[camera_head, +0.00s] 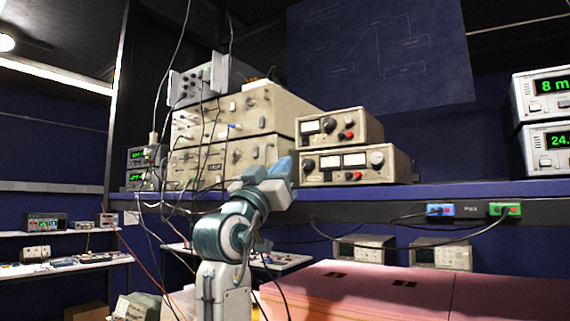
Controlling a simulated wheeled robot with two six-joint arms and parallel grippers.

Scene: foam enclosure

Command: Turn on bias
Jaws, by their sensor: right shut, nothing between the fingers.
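My right gripper (283,168) is raised in the middle of the view, in front of the instruments on the blue shelf. Its fingers are shut and hold nothing. Beige power-supply-like boxes (388,175) with meters and red and black knobs sit stacked just right of it. The upper one (366,130) has one meter. Behind and left of the gripper stand larger beige units (262,103) with knobs and hanging cables. I cannot read a bias label on any of them. My left gripper is not in view. Contact between my right gripper and any control cannot be told.
The blue shelf (470,190) runs across the scene. Digital displays (548,147) stand at the far right. Blue (440,210) and green (505,209) connectors with cables are on the shelf's front edge. A pink surface (360,290) lies below. Loose cables hang left of my arm.

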